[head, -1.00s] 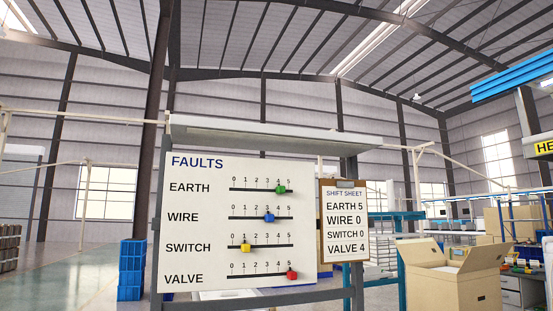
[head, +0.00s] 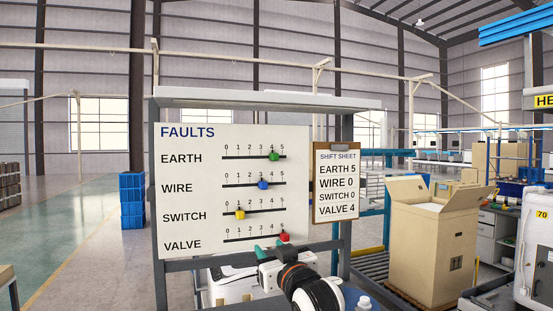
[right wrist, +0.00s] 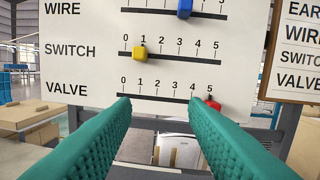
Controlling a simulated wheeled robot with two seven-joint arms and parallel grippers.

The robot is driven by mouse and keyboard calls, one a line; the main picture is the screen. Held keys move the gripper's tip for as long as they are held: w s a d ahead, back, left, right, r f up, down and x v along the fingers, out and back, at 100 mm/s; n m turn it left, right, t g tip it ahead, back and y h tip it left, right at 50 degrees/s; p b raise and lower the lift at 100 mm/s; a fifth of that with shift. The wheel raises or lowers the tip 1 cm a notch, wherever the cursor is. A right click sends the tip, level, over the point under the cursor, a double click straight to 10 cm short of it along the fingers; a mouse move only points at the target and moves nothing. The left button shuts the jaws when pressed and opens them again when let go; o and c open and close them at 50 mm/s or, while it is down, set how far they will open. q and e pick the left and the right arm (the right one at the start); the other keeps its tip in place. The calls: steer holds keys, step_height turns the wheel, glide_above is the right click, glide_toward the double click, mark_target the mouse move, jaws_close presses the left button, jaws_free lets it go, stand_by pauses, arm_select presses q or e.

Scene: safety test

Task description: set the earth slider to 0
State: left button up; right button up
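The white FAULTS board (head: 200,145) stands upright ahead. Its EARTH row has a green slider (head: 274,156) near 4. The blue WIRE slider (head: 263,185) is near 3, the yellow SWITCH slider (head: 240,215) near 1, the red VALVE slider (head: 284,237) near 5. My right gripper (head: 270,247) has teal fingers at the board's lower edge, below the EARTH row. In the right wrist view its fingers (right wrist: 160,103) are apart with nothing between them; the red slider (right wrist: 212,103) shows beyond the right fingertip. The EARTH row is out of that view. My left gripper is not in view.
A shift sheet (head: 336,205) hangs right of the board and reads EARTH 5, WIRE 0, SWITCH 0, VALVE 4. A grey frame (head: 160,240) holds the board. An open cardboard box (head: 430,250) stands to the right, blue crates (head: 132,200) to the left.

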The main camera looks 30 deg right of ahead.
mark_target(276, 158)
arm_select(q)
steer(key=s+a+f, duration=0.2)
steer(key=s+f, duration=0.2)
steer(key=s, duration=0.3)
arm_select(e)
steer(key=s+d+r+m+t+h, duration=0.1)
steer(key=d+r+t, duration=0.1)
steer(key=r, duration=0.6)
steer(key=s+d+r+m+t+h, duration=0.1)
steer(key=d+r, duration=0.2)
steer(key=r, duration=0.4)
steer(key=p+x, duration=0.2)
steer(key=x, duration=0.1)
steer(key=p+x, duration=0.2)
steer(key=x, duration=0.2)
steer(key=p+x, duration=0.2)
steer(key=x, duration=0.1)
steer(key=shift+w+a+r, duration=0.15)
steer(key=shift+a+r, duration=0.05)
steer(key=shift+a, duration=0.05)
steer(key=shift+x, duration=0.75)
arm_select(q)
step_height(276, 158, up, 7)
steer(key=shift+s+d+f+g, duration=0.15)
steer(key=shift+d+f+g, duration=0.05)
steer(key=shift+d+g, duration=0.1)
arm_select(e)
steer(key=shift+f, duration=0.15)
jaws_close()
